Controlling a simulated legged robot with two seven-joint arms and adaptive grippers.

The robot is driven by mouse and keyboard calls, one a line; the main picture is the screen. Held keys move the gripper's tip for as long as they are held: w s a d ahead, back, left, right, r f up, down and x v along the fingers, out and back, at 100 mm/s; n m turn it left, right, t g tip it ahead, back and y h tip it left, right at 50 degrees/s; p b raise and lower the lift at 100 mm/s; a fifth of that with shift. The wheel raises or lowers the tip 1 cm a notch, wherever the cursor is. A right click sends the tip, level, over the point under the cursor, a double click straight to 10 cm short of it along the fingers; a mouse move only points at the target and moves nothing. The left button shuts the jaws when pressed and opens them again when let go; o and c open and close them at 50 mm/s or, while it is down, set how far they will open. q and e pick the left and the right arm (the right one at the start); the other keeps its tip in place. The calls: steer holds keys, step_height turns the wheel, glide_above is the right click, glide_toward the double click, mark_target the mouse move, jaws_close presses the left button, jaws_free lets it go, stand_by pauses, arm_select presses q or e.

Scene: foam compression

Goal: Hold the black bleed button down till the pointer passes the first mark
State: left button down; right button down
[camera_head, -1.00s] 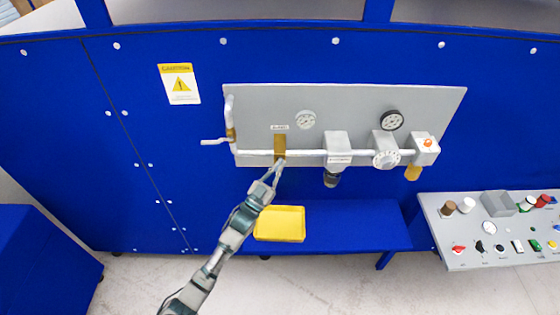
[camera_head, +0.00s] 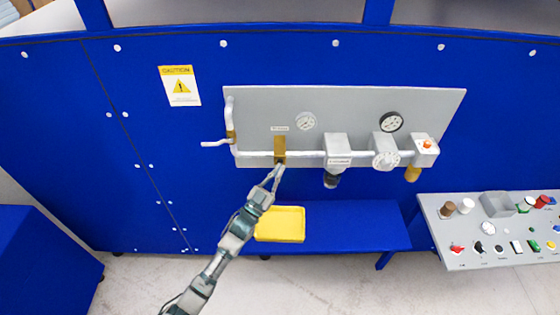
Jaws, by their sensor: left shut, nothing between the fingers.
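The brass bleed block (camera_head: 280,145) sits on the pipe at the left part of the grey panel. A small dark spot at its lower end looks like the black bleed button (camera_head: 280,161). My left gripper (camera_head: 279,168) is shut and empty, its tips just below that spot. I cannot tell whether they touch it. A white-faced gauge (camera_head: 306,121) is right of the block, and a black-rimmed gauge (camera_head: 391,121) is farther right. Their pointers are too small to read against any mark. My right gripper is not in view.
The grey panel (camera_head: 430,108) also carries a filter unit (camera_head: 337,146), a round regulator (camera_head: 386,160) and an orange-topped valve (camera_head: 427,145). A yellow tray (camera_head: 281,224) lies on the blue shelf (camera_head: 350,222) below. A control desk (camera_head: 480,262) stands at right.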

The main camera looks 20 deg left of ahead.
arm_select(q)
steer(key=shift+s, duration=0.15)
steer(key=s, duration=0.1)
steer(key=s+d+p, duration=0.1)
steer(key=s, duration=0.1)
steer(key=s+p, duration=0.1)
steer(key=shift+s+d, duration=0.25)
steer(key=shift+s, duration=0.15)
stand_by(0.5)
